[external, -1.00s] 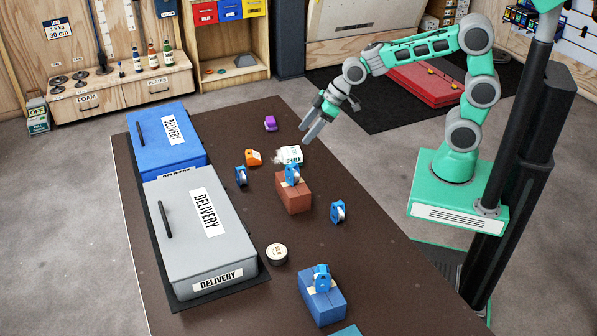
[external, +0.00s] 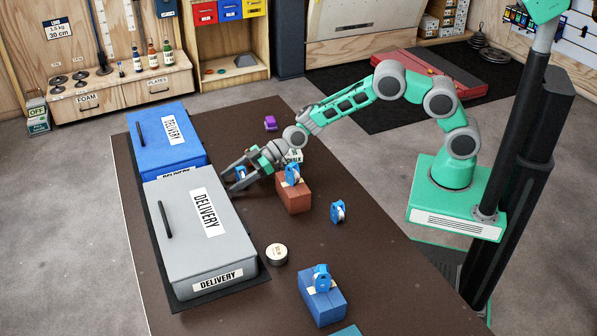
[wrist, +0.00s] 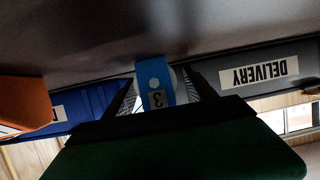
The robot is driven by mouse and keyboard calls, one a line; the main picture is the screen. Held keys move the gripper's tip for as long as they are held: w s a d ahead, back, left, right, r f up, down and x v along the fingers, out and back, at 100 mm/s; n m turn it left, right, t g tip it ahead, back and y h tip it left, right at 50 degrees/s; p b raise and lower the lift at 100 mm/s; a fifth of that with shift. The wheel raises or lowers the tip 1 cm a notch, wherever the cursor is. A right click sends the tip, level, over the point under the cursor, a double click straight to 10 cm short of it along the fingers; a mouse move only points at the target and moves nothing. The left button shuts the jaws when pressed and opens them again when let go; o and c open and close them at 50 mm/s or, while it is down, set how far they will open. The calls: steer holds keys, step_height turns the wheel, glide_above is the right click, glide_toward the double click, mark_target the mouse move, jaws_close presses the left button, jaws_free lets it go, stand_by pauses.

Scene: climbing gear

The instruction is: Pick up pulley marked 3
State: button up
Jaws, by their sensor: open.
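The blue pulley marked 3 (wrist: 154,75) stands on the table in the wrist view, with its number label upside down in the picture. In the external view this pulley (external: 241,172) is partly covered by my gripper (external: 234,180), beside the delivery boxes. My gripper (wrist: 163,92) is open, with one finger on each side of the pulley. I cannot tell whether either finger touches it. Other blue pulleys are a pulley on a brown-red block (external: 292,173), one on the bare table (external: 338,212) and one on a blue block (external: 321,277).
A grey delivery box (external: 180,245) and a blue delivery box (external: 150,140) stand to the left. The chalk block (external: 295,156) is partly hidden behind my arm. An orange object (wrist: 22,104) is close on the left in the wrist view. A tape roll (external: 277,254) and purple object (external: 270,123) lie apart.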

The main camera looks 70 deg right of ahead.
jaws_close()
stand_by(0.6)
